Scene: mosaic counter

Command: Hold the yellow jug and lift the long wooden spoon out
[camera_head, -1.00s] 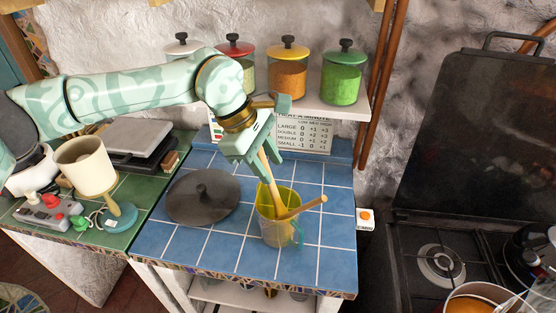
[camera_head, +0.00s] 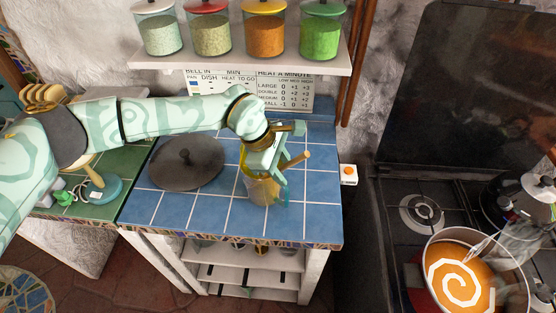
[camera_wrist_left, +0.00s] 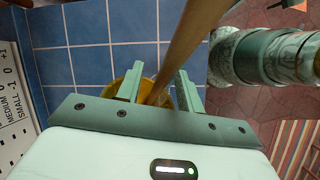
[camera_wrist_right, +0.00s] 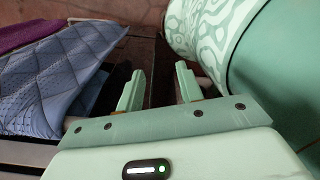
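The yellow jug (camera_head: 262,190) is see-through and stands upright on the blue-tiled counter, partly hidden by my left gripper. My left gripper (camera_head: 268,165) is low over the jug's mouth. In the left wrist view, a long wooden handle (camera_wrist_left: 188,45) runs down between its fingers (camera_wrist_left: 158,88) into the yellow jug (camera_wrist_left: 124,84). The fingers stand apart with a gap beside the handle.
A dark round lid (camera_head: 185,165) lies left of the jug. Lidded jars (camera_head: 265,35) stand on the shelf (camera_head: 235,67) behind. The stove at right holds a pot of orange soup (camera_head: 462,280) and a kettle (camera_head: 525,200). A blue quilted cloth (camera_wrist_right: 55,80) is near my right gripper.

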